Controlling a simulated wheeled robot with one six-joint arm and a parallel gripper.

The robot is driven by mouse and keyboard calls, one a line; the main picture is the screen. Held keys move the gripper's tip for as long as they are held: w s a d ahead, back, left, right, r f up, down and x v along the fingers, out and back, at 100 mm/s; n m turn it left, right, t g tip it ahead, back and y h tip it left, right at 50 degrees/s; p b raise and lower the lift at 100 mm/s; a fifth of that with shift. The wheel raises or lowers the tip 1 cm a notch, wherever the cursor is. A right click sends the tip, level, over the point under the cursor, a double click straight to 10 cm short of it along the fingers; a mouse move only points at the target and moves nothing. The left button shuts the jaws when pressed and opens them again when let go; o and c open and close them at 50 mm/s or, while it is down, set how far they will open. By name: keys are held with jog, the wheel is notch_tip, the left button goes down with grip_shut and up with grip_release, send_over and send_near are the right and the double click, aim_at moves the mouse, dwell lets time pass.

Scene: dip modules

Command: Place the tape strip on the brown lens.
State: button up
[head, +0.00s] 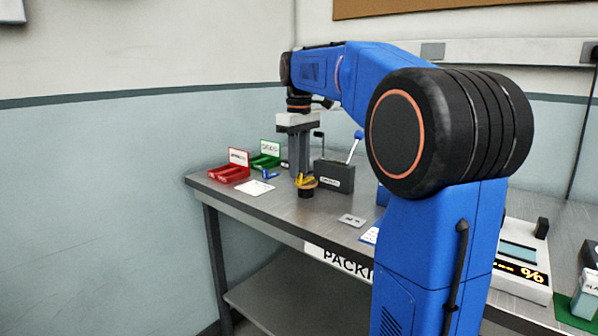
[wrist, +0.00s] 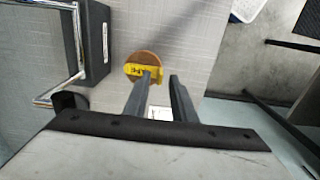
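The brown lens (wrist: 142,57) is a round disc in the wrist view. In the head view it shows as a brown rim (head: 314,186) on top of a small black holder. The yellow tape strip (wrist: 131,69) with dark marks lies across the near part of the lens, and it also shows in the head view (head: 307,181). My gripper (wrist: 162,75) is pointing down, its two fingers apart with a clear gap between them. One fingertip overlaps the strip in the wrist view; I cannot tell whether it touches. The head view shows my gripper (head: 301,172) just above the strip.
A dark grey box (head: 334,176) with a blue-tipped lever stands close on the right. Red bins (head: 229,174) and green bins (head: 266,160) sit at the back left. A white sheet (head: 255,187) and a small grey plate (head: 352,220) lie on the bench (head: 290,215).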

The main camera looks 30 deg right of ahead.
notch_tip(320, 180, up, 10)
jog(key=shift+r, duration=0.15)
dwell(0.3)
jog(key=s+a+f+m+t, duration=0.1)
jog(key=s+a+f, duration=0.3)
jog(key=s+f, duration=0.5)
jog(key=s+a+f+m+t, duration=0.1)
jog(key=s+a+f, duration=0.3)
jog(key=s+f, duration=0.6)
jog(key=s+a+f+m+t, duration=0.2)
jog(key=s+a+f, duration=0.2)
jog(key=s+f, duration=0.6)
notch_tip(320, 180, down, 4)
jog(key=shift+a+r+t, duration=0.1)
jog(key=shift+a+t, duration=0.3)
jog(key=shift+s, duration=0.1)
